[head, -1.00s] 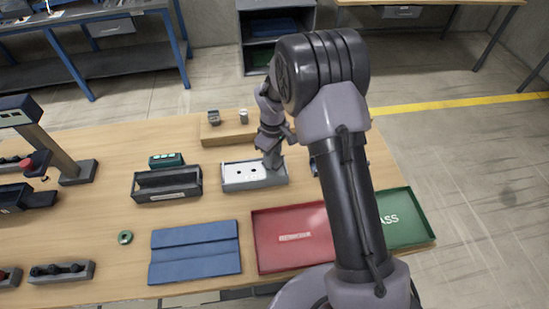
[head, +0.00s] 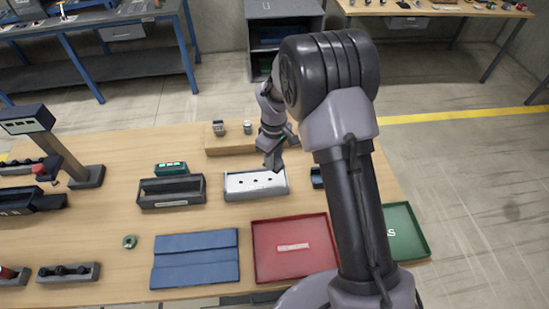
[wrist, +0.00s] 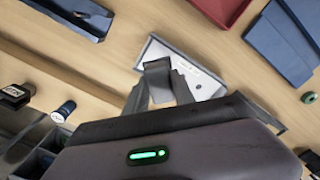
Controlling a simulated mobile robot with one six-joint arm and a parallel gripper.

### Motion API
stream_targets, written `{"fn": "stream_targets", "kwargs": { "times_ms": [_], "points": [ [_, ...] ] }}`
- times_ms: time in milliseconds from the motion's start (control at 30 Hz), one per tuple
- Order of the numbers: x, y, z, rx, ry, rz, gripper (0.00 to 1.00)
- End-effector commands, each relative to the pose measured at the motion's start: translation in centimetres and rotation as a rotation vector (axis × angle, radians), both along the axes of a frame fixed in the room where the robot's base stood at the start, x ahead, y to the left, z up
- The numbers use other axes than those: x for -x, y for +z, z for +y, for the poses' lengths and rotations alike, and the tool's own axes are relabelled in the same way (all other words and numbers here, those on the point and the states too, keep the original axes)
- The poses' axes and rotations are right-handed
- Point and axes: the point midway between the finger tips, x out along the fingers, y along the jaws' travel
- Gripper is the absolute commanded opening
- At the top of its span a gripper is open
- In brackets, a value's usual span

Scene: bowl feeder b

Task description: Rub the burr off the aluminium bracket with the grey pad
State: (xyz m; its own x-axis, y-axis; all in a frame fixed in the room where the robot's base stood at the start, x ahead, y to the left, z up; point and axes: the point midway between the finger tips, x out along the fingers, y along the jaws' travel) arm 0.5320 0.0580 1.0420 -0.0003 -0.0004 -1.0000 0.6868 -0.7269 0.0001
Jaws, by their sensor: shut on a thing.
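The pale aluminium bracket (head: 254,182), a flat plate with dark holes, lies in a grey holder (head: 256,195) on the wooden table in the head view. The plate also shows in the wrist view (wrist: 207,84). My gripper (head: 272,163) is over the back right part of the holder. In the wrist view my gripper (wrist: 158,88) is shut on a dark grey piece, which looks like the grey pad (wrist: 157,68), in front of the plate. I cannot tell whether the pad touches the bracket. The burr is too small to make out.
A dark open bin (head: 171,192) stands left of the holder, and a wooden block (head: 228,145) with small parts behind it. A red tray (head: 292,268), a blue mat (head: 195,272) and a green tray (head: 408,232) lie in front. Bare table surrounds the green ring (head: 129,242).

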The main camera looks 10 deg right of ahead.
Motion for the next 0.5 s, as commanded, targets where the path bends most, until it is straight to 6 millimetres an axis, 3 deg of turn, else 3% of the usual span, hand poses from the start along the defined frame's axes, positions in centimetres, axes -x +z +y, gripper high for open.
{"fn": "stream_targets", "kwargs": {
  "times_ms": [167, 500],
  "points": [
    [0.0, 1.0, 0.0, 0.000, 0.000, 0.000, 0.00],
    [0.0, 5.9, 0.0, -0.001, -0.001, -0.001, 0.00]
  ]
}}
